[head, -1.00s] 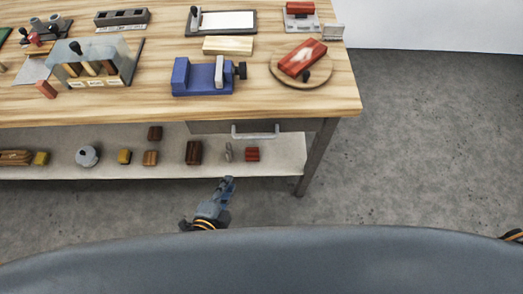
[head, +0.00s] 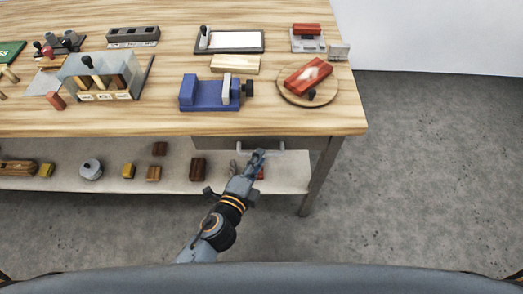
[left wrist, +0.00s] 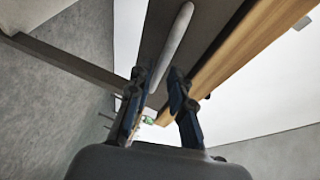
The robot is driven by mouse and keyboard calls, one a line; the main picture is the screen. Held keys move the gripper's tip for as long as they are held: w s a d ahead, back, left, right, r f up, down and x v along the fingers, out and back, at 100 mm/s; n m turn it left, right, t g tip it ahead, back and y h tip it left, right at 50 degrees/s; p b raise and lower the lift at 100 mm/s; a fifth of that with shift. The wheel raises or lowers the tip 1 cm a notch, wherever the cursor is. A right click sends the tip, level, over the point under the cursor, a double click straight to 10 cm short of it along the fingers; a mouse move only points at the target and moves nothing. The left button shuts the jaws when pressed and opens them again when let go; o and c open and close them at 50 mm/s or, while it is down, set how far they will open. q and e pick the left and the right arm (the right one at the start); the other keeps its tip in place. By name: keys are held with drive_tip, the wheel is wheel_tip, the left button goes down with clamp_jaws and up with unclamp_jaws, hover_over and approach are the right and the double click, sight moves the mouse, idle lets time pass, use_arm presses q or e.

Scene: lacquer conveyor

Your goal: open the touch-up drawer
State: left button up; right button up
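The touch-up drawer (head: 190,143) is a grey front under the right part of the wooden tabletop, and it looks shut. Its pale bar handle (head: 274,150) is partly hidden by my left gripper (head: 257,155) in the head view. In the left wrist view the handle (left wrist: 172,48) runs across the dark drawer front (left wrist: 152,30), just beyond my left gripper (left wrist: 157,82). The fingers are apart with no object between them. I cannot tell whether they touch the handle. My right gripper is not in view.
The wooden workbench (head: 130,122) carries a blue vise (head: 210,95) and a round board (head: 290,93) with a red block (head: 308,76). A lower shelf (head: 110,155) holds several small blocks. A bench leg (head: 320,172) stands right of the drawer. The floor to the right is clear.

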use_arm(q)
drive_tip(key=shift+x, duration=1.5)
drive_tip(key=shift+c, duration=0.2)
clamp_jaws()
